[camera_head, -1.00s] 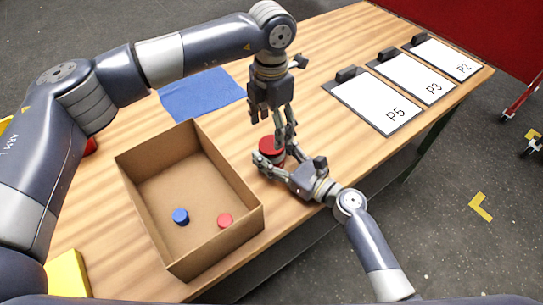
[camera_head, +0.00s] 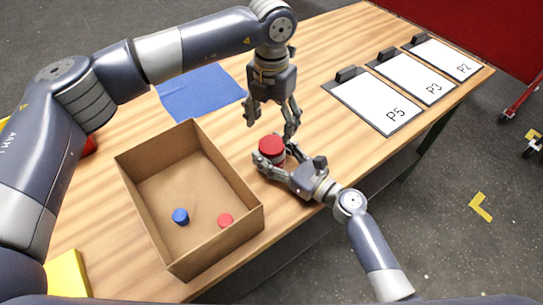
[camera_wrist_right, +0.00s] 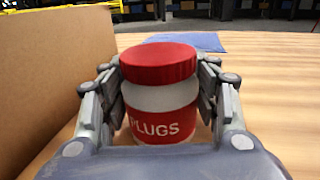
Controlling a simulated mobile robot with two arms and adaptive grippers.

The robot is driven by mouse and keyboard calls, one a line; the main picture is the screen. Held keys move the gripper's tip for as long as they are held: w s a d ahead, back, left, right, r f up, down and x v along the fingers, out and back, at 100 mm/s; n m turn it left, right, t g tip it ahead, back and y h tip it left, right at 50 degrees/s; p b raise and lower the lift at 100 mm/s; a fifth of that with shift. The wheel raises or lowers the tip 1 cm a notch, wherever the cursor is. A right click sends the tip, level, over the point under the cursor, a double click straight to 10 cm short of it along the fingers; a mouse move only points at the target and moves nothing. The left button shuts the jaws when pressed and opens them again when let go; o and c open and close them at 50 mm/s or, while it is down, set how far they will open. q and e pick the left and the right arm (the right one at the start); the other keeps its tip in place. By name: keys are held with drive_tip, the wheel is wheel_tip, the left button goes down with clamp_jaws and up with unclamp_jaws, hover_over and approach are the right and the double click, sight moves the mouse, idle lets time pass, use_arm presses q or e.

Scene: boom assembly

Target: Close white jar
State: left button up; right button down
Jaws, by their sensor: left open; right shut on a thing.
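The white jar (camera_wrist_right: 162,97) has a red label reading "PLUGS" and stands upright on the table; in the head view its body (camera_head: 272,159) is mostly hidden by my right gripper. A red lid (camera_wrist_right: 158,63) sits on top of it, and it also shows in the head view (camera_head: 271,146). I cannot tell how tightly the lid is seated. My right gripper (camera_head: 275,161) is shut around the jar body, with fingers on both sides in the right wrist view (camera_wrist_right: 165,105). My left gripper (camera_head: 270,128) is open and empty just above the lid, pointing down.
An open cardboard box (camera_head: 170,253) stands left of the jar, holding a blue cap (camera_head: 180,216) and a red cap (camera_head: 225,220). A blue cloth (camera_head: 200,93) lies behind it. Clipboards, including P5 (camera_head: 375,100), lie at the right. The table's front edge is close to the jar.

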sight(271, 144)
use_arm(q)
wheel_tip(271, 144, down, 6)
drive_tip(key=shift+f, duration=0.25)
drive_tip(key=c, duration=1.1)
drive_tip(key=shift+m, duration=1.7)
drive_tip(key=o, duration=1.2)
drive_tip(key=shift+c, duration=0.2)
